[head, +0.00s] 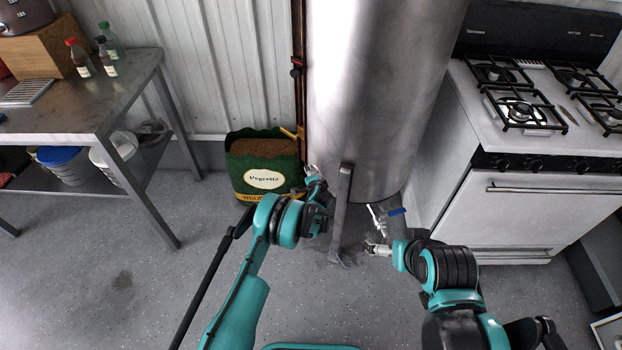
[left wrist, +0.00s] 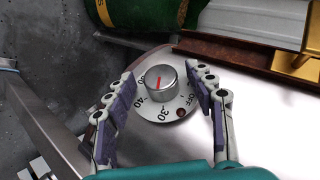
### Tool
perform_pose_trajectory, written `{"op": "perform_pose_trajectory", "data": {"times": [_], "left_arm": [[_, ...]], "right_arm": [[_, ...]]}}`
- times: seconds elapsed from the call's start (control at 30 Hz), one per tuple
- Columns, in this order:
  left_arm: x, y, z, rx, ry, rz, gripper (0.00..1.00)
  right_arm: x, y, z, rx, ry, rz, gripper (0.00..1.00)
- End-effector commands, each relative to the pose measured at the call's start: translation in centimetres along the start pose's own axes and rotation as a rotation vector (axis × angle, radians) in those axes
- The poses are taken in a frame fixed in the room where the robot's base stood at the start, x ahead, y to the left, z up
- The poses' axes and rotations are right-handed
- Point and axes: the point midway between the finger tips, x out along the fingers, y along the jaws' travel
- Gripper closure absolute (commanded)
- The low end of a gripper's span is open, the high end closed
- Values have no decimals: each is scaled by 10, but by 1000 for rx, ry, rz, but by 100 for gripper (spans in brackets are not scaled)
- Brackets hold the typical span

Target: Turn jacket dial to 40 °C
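The jacket dial shows in the left wrist view as a round silver knob (left wrist: 161,82) on a pale scale plate (left wrist: 166,108). The plate carries OFF at right, 30 at the bottom and 40 at lower left, with more marks on the left. A red line crosses the knob face; I cannot tell exactly which mark it indicates. My left gripper (left wrist: 160,76) is open, with one finger on each side of the knob and visible gaps. In the head view my left gripper (head: 314,180) is low beside the steel cylinder (head: 375,90). My right gripper (head: 377,249) is near the cylinder's base; its opening is unclear.
A metal leg (head: 341,210) stands between my grippers. A green pellet bag (head: 262,165) is left of the cylinder. A white stove (head: 545,205) stands at right, and a metal table (head: 80,110) at left. The floor (head: 110,290) is open at front left.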

Motion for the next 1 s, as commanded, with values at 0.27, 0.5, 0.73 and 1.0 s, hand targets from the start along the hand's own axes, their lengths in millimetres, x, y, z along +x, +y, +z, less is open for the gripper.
{"op": "perform_pose_trajectory", "data": {"times": [0.27,0.5,0.73,1.0], "left_arm": [[-14,0,-1,0,1,0,45],[-66,0,0,1,1,1,45],[-106,0,0,1,1,0,45],[-120,0,0,0,0,0,45]], "right_arm": [[0,0,0,0,0,0,2],[0,0,0,0,0,0,2],[0,0,0,0,0,0,2],[0,0,0,0,0,0,2]]}}
